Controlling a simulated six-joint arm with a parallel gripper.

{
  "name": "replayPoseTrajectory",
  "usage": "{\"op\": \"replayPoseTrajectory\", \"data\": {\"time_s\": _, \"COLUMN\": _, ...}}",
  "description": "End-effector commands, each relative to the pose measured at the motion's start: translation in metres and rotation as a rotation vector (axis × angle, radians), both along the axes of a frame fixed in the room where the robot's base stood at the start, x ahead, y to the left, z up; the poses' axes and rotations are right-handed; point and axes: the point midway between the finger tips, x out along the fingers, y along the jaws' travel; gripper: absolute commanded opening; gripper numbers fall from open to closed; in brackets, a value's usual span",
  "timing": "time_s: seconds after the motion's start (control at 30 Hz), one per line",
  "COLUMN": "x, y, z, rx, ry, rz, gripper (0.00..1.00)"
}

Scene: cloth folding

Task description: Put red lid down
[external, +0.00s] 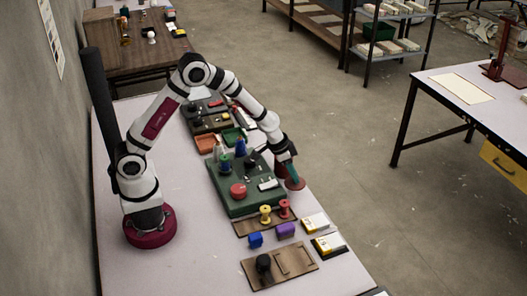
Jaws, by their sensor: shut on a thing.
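My gripper (290,174) is over the right edge of the green board (240,208), shut on a dull red disc that looks like the red lid (296,184). The lid appears at the fingertips, tilted, near the board's right side. Whether it touches anything below cannot be told from this view. A brighter red round piece (238,190) sits on the green board to the left of the gripper. The fingertips are small and partly hidden.
Yellow (265,213) and red (284,208) spools stand on a brown strip in front of the board. Blue (255,239) and purple (286,230) blocks lie nearer, with a wooden tray (298,262). Blue cones (240,147) stand behind.

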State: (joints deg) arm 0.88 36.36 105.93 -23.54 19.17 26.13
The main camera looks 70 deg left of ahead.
Motion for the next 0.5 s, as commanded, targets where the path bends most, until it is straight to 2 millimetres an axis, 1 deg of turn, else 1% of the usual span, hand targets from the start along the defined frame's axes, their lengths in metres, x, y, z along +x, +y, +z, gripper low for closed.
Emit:
{"op": "replayPoseTrajectory", "data": {"time_s": 0.03, "x": 0.005, "y": 0.009, "z": -0.006, "rx": 0.0, "ry": 0.002, "rz": 0.003, "gripper": 0.0}}
{"op": "replayPoseTrajectory", "data": {"time_s": 0.1, "x": 0.01, "y": 0.016, "z": -0.011, "rx": 0.0, "ry": 0.001, "rz": 0.002, "gripper": 0.0}}
{"op": "replayPoseTrajectory", "data": {"time_s": 0.17, "x": 0.012, "y": 0.019, "z": -0.018, "rx": -0.001, "ry": 0.001, "rz": 0.001, "gripper": 0.0}}
{"op": "replayPoseTrajectory", "data": {"time_s": 0.3, "x": 0.012, "y": 0.02, "z": -0.046, "rx": 0.0, "ry": 0.003, "rz": 0.001, "gripper": 0.0}}
{"op": "replayPoseTrajectory", "data": {"time_s": 0.33, "x": 0.012, "y": 0.02, "z": -0.05, "rx": 0.001, "ry": 0.003, "rz": 0.0, "gripper": 0.0}}
{"op": "replayPoseTrajectory", "data": {"time_s": 0.4, "x": 0.012, "y": 0.021, "z": -0.054, "rx": 0.001, "ry": 0.001, "rz": 0.0, "gripper": 0.0}}
{"op": "replayPoseTrajectory", "data": {"time_s": 0.5, "x": 0.013, "y": 0.02, "z": -0.054, "rx": 0.003, "ry": -0.001, "rz": -0.001, "gripper": 0.0}}
